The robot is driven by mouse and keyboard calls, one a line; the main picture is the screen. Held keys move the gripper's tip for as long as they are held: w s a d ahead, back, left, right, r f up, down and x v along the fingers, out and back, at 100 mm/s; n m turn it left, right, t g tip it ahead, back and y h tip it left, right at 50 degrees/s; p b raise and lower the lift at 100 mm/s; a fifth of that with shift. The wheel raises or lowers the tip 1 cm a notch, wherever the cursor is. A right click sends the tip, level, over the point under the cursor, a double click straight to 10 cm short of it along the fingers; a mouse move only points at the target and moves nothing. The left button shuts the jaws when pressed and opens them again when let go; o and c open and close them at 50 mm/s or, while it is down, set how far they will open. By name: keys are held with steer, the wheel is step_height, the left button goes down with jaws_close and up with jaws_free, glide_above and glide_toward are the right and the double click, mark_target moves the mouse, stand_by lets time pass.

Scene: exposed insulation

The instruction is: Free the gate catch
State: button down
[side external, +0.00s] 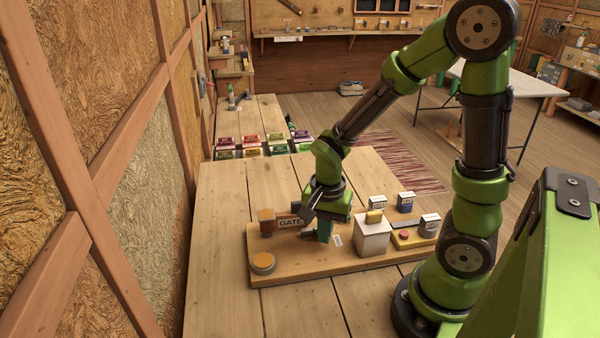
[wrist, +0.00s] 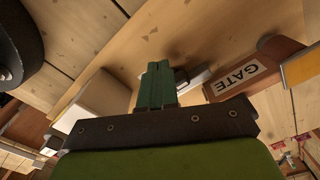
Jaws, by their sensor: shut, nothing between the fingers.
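The gate is a reddish-brown bar with a white "GATE" label (side external: 291,223), mounted at the left of a wooden board (side external: 345,270). It also shows at the right of the wrist view (wrist: 238,80). A small grey metal piece (wrist: 196,84) lies between the bar and my fingers in the wrist view; I cannot tell for sure that it is the catch. My gripper (side external: 326,238) points down over the board, just right of the gate. Its green fingers (wrist: 157,82) are together with nothing between them. I cannot tell whether they touch the metal piece.
A pale box with a yellow top (side external: 373,238) stands close to the right of my gripper. Beyond it is a yellow unit with a red button (side external: 404,236). A round orange-topped knob (side external: 262,262) is at the board's front left. Several coloured blocks (side external: 252,146) stand behind.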

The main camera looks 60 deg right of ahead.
steer(key=shift+s+a, duration=0.1)
stand_by(0.3)
steer(key=shift+s+a, duration=0.2)
step_height(320, 180, up, 6)
stand_by(0.4)
steer(key=shift+w, duration=0.15)
steer(key=shift+w+a+f, duration=0.1)
steer(key=shift+w+f, duration=0.4)
steer(key=shift+f, duration=0.5)
steer(key=shift+w+a+f, duration=0.1)
steer(key=shift+w+f, duration=0.4)
steer(key=shift+f, duration=0.5)
steer(key=shift+w+a+f, duration=0.1)
steer(key=shift+w+f, duration=0.4)
steer(key=shift+f, duration=0.5)
steer(key=shift+s+d, duration=0.2)
steer(key=shift+d, duration=0.25)
steer(key=shift+s, duration=0.4)
